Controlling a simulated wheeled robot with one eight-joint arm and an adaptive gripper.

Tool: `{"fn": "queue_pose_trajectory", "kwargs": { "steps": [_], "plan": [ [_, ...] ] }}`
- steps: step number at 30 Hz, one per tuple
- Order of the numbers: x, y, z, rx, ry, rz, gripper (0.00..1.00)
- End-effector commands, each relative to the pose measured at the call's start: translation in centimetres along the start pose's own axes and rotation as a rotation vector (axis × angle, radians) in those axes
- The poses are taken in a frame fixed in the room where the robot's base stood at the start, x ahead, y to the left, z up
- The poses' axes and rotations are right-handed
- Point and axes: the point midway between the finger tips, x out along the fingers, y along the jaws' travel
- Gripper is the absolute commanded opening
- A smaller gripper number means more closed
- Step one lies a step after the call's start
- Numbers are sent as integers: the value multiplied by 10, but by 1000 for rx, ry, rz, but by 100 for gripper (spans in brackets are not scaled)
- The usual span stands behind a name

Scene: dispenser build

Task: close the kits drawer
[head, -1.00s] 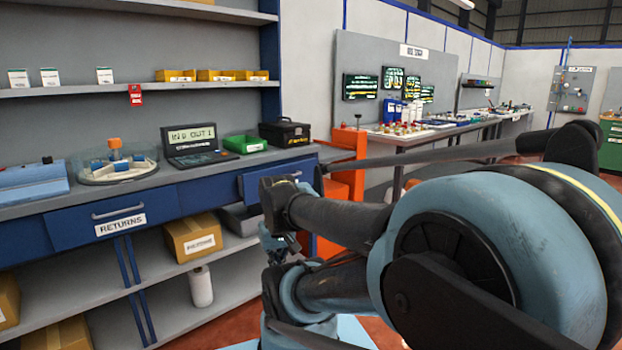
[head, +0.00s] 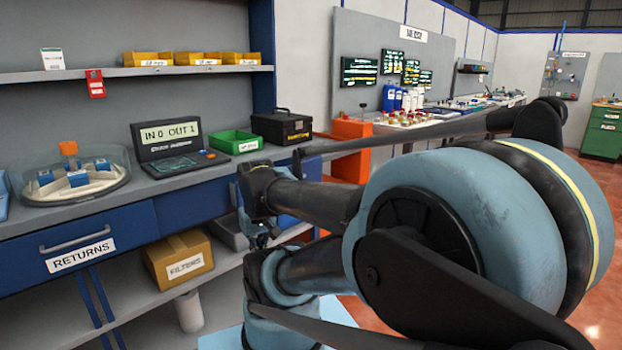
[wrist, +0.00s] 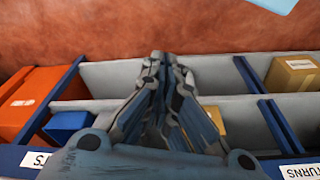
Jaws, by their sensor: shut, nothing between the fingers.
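The kits drawer is mostly hidden behind my arm in the head view. In the wrist view, a white label ending in "TS" (wrist: 36,160) shows at the lower left, on the blue bench front. How far the drawer stands open cannot be told. My gripper (wrist: 162,60) is shut and empty in the wrist view, its fingers together and pointing out over the lower shelves towards the floor. In the head view, my gripper (head: 262,238) is small and partly hidden by my arm, in front of the bench's right part.
The returns drawer (head: 25,262) is left along the bench. A filters box (head: 180,258) and a white roll (head: 189,310) are below. A laptop-like display (head: 172,145), green bin (head: 236,141) and black case (head: 281,127) stand on top. An orange unit (head: 352,150) stands beyond the bench.

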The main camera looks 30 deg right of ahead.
Motion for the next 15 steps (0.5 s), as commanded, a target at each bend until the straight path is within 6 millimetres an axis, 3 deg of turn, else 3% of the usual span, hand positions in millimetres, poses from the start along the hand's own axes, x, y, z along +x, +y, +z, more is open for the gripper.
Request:
{"fn": "queue_pose_trajectory", "kwargs": {
  "steps": [11, 15],
  "plan": [
    [0, 0, 0, 1, 0, 0, 0],
    [-10, 0, 3, 47, 11, -9, 0]
  ]
}}
